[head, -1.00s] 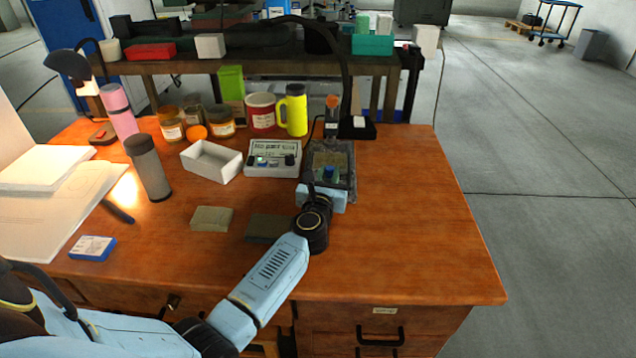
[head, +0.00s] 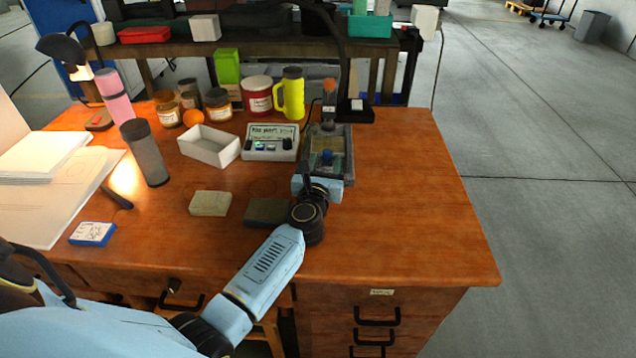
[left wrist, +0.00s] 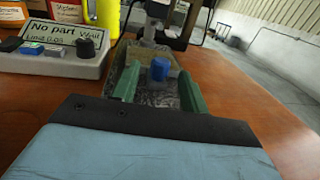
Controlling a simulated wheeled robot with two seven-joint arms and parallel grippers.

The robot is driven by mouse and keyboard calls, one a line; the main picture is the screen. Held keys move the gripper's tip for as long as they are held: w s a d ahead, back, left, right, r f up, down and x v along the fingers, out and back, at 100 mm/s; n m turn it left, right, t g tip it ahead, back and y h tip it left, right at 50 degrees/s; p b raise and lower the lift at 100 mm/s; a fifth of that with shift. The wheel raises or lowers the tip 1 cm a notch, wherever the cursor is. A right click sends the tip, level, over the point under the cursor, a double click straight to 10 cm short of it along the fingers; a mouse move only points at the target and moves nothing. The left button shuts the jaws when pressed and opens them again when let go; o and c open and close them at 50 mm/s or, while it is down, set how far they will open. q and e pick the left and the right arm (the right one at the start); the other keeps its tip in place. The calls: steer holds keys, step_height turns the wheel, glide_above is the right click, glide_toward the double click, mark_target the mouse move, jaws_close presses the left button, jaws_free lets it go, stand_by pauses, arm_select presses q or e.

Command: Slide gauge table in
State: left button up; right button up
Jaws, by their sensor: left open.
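The gauge (head: 340,133) stands on the wooden desk, with a dark flat bed and an upright post topped in orange at its back. A blue knob-like piece (head: 327,157) sits on the bed; it also shows in the left wrist view (left wrist: 161,69). My left gripper (head: 322,172) is at the near end of the gauge. In the left wrist view its two green fingers (left wrist: 157,86) are apart, one on each side of the bed, with the blue piece between and beyond them. I cannot tell whether they touch the gauge. My right gripper is not in view.
A display box (head: 270,142) reading "No part" stands left of the gauge, with a white open tray (head: 209,147) beside it. Two blocks (head: 210,203) lie left of my left wrist. A yellow bottle (head: 290,93) stands behind. The desk's right side is clear.

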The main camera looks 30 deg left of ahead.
arm_select(q)
steer(key=p+v, duration=0.1)
steer(key=v, duration=0.9)
steer(key=shift+s+d, duration=0.2)
steer(key=shift+s, duration=0.45)
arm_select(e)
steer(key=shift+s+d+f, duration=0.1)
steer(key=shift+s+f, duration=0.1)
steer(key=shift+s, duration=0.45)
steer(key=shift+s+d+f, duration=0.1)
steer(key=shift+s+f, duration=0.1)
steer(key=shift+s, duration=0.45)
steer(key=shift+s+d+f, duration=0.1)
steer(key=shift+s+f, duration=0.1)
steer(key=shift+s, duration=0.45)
